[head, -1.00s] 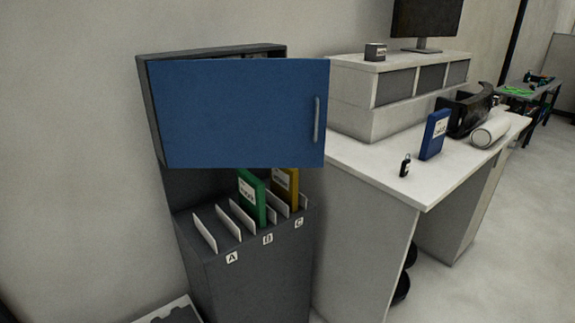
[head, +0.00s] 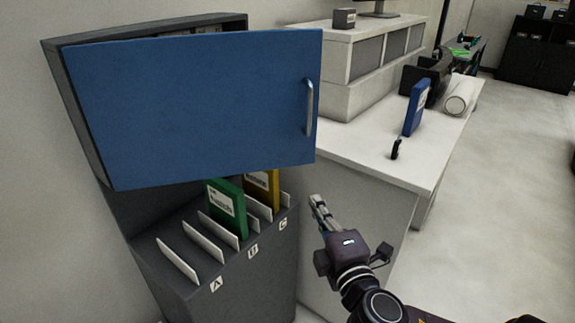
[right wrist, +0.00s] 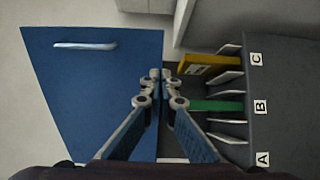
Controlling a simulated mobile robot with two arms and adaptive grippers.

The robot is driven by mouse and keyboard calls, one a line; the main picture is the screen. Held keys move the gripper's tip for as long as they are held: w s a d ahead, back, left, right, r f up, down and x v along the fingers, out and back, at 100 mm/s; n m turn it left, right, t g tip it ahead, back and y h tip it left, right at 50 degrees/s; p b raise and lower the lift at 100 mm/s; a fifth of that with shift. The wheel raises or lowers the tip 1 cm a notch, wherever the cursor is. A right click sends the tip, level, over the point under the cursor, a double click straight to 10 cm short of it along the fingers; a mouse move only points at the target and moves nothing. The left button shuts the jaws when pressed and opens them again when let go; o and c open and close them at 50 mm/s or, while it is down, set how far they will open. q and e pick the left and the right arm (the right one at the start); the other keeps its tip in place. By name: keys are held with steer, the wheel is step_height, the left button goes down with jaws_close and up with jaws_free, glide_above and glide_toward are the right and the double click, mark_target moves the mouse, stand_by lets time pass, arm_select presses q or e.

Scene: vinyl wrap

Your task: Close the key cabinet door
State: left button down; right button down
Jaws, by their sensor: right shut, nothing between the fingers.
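The blue key cabinet door (head: 195,105) stands partly open in the head view. Its right edge stands out from the grey cabinet body (head: 75,105), and a dark gap shows along the top. A silver handle (head: 309,107) is near its right edge; it also shows in the right wrist view (right wrist: 85,45). My right gripper (head: 317,203) is shut and empty, below the door's lower right corner and apart from the handle. In the right wrist view its fingertips (right wrist: 163,75) overlap the door's lower edge; contact cannot be told. My left gripper is out of view.
A grey rack (head: 230,280) marked A, B, C below the door holds a green binder (head: 228,207) and a yellow binder (head: 262,189). A white desk (head: 375,160) with a blue binder (head: 415,108) stands to the right. Open floor (head: 500,200) lies beyond it.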

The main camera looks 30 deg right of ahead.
mark_target(297, 164)
steer(key=p+x, duration=0.1)
steer(key=x, duration=0.3)
steer(key=p+x, duration=0.2)
steer(key=x, duration=0.2)
steer(key=p+x, duration=0.2)
steer(key=x, duration=0.2)
steer(key=shift+d+r, duration=0.15)
steer(key=shift+r, duration=0.1)
steer(key=shift+w+d+f, duration=0.15)
steer(key=shift+w, duration=0.55)
